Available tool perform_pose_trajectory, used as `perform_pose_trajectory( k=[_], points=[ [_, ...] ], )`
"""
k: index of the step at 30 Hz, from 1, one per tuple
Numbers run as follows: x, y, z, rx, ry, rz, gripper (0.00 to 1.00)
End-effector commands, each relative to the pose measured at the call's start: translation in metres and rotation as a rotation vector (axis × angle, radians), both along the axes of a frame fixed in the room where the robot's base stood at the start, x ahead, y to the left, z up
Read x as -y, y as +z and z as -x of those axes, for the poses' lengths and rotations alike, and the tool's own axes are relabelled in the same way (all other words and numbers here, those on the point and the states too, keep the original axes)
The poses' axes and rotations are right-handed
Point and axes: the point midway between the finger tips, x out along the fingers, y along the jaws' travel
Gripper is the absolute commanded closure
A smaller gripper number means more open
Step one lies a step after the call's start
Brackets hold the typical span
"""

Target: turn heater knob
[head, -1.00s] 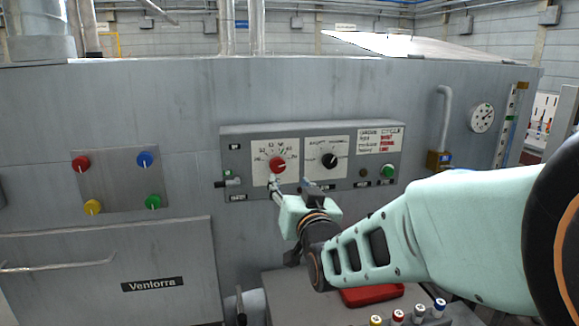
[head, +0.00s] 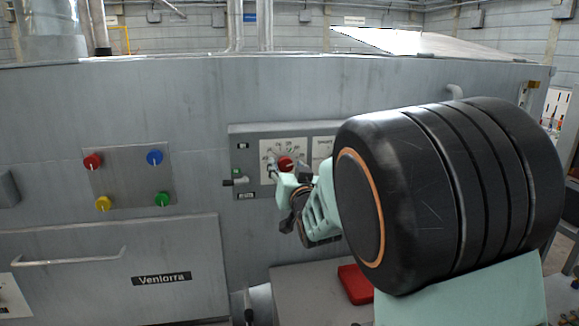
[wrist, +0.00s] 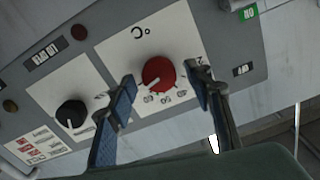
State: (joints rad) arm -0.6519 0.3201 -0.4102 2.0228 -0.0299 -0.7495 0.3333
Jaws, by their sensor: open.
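The heater knob is a red round dial (head: 286,163) on a white scale plate (head: 268,153) of the grey control panel (head: 240,133). My gripper (wrist: 160,87) is open, with one blue-padded finger on each side of the knob. A gap shows between each finger and the knob in that view; how far the fingertips are from the panel, I cannot tell. In the head view my gripper (head: 277,176) is at the knob's lower left, partly hidden by my own arm.
A black knob (wrist: 71,114) sits on the neighbouring plate, close to one finger. A small lever (head: 235,182) juts out left of the scale plate. Four-colour knobs, including a red one (head: 93,161), are on a separate plate. A red object (head: 356,284) lies below the panel.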

Motion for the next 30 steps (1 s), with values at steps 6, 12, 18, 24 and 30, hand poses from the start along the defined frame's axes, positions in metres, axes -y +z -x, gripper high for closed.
perform_pose_trajectory(
  k=[6,12,18,24,30],
  points=[
    [0.0001,0.0002,-0.001,0.001,0.0,0.0,0.53],
    [0.0001,0.0002,-0.0008,0.0,-0.001,-0.001,0.69],
    [0.0002,0.0002,-0.0007,0.0,-0.001,-0.001,0.91],
    [0.0003,-0.0004,-0.0007,0.003,-0.001,0.007,0.95],
    [0.0003,-0.002,-0.0007,0.021,-0.001,0.063,0.95]
  ],
)
